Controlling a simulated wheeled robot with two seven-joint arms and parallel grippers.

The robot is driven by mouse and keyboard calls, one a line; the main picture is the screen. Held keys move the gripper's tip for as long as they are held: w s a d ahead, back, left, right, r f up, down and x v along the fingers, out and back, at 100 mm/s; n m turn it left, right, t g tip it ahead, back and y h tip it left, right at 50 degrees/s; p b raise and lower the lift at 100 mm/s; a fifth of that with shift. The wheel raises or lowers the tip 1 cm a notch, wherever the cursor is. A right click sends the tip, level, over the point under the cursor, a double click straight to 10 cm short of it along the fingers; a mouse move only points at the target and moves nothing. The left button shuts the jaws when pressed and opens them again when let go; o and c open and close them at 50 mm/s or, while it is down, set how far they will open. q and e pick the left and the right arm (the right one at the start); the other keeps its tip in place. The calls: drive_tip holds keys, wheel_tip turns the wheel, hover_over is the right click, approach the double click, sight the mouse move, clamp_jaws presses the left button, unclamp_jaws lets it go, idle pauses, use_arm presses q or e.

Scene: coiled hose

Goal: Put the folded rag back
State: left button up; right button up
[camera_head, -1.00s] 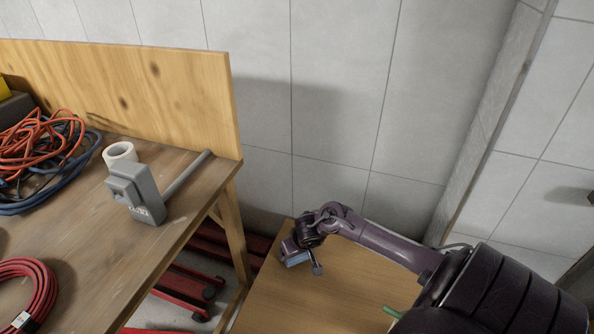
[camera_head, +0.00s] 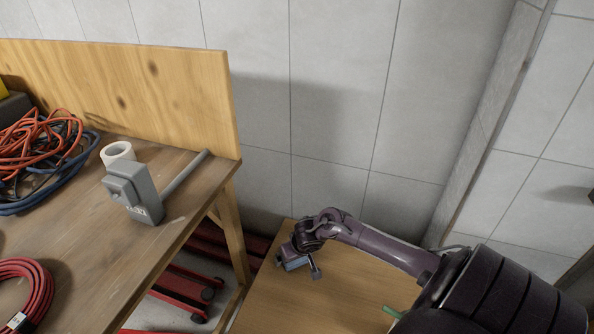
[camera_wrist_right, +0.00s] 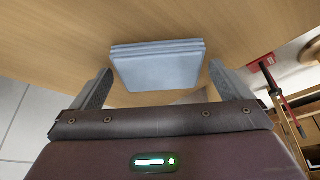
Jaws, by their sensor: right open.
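The folded rag (camera_wrist_right: 157,68) is a light blue-grey, layered square on the wooden surface. In the right wrist view it lies between and just beyond the two fingers of my right gripper (camera_wrist_right: 160,76), with a gap on each side. In the head view, my right gripper (camera_head: 301,269) is open, low over the small wooden table, and a bit of the blue-grey rag (camera_head: 295,263) shows between its jaws. The rest of the rag is hidden by the gripper there. My left gripper is out of view.
The small table (camera_head: 270,305) looks largely clear. A tiled wall stands behind.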

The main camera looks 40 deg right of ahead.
drive_tip(key=shift+s+r, duration=0.1)
drive_tip(key=shift+r, duration=0.25)
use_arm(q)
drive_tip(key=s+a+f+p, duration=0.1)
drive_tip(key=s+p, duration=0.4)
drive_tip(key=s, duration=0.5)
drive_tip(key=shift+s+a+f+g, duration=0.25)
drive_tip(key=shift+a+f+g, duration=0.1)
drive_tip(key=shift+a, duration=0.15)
use_arm(e)
drive_tip(key=v, duration=1.1)
drive_tip(key=shift+r, duration=0.3)
drive_tip(key=shift+s+a, duration=0.1)
